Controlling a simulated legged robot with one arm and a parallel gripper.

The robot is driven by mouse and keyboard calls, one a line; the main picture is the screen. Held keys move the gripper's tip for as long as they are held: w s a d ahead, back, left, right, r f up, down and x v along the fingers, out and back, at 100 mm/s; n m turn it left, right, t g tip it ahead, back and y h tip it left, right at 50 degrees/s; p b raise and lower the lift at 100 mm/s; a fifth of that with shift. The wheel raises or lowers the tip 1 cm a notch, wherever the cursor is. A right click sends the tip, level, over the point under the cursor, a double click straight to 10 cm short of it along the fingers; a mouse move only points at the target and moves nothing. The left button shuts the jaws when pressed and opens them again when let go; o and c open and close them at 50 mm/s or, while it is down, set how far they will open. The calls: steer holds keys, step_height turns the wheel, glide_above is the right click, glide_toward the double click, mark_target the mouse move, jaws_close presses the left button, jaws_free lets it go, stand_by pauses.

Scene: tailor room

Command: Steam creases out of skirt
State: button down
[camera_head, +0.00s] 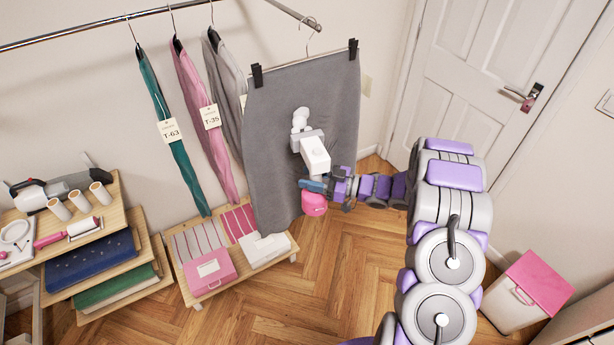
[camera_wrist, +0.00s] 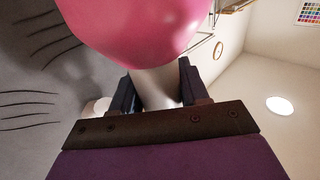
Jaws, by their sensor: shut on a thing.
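A grey skirt (camera_head: 275,125) hangs by two black clips from a hanger on the rail. My gripper (camera_head: 325,186) is shut on a white garment steamer (camera_head: 315,155) with a pink tank (camera_head: 314,204). The steamer's head is in front of the skirt's middle; I cannot tell whether it touches the cloth. In the wrist view, the steamer's white handle (camera_wrist: 158,88) is between my gripper's dark fingers (camera_wrist: 155,98), and the pink tank (camera_wrist: 135,25) fills the top. The skirt (camera_wrist: 30,90) is at the left there, with several dark crease lines.
A green garment (camera_head: 165,125), a pink garment (camera_head: 203,115) and another grey garment (camera_head: 230,85) hang left of the skirt. A low wooden table (camera_head: 285,262) with boxes stands below. Shelves (camera_head: 108,222) are at left, a pink-lidded bin (camera_head: 520,295) at right. Central floor is clear.

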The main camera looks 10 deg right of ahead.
steer(key=w+d+f, duration=0.2)
steer(key=d, duration=0.3)
steer(key=w+d+f+p, duration=0.1)
steer(key=d+f, duration=0.2)
steer(key=d, duration=0.3)
steer(key=shift+w, duration=0.4)
stand_by(1.1)
steer(key=shift+f, duration=0.1)
stand_by(0.9)
stand_by(0.6)
steer(key=shift+s+a+f+b, duration=0.4)
steer(key=shift+s+a+f, duration=0.1)
steer(key=shift+a+f, duration=0.9)
steer(key=shift+s+a+f+b, duration=0.45)
steer(key=shift+a+f, duration=0.65)
steer(key=shift+a, duration=0.5)
steer(key=shift+s+a+f+b, duration=0.35)
steer(key=shift+s+a+f, duration=0.15)
steer(key=shift+a+f, duration=0.9)
steer(key=shift+a+r, duration=0.1)
steer(key=shift+r, duration=0.1)
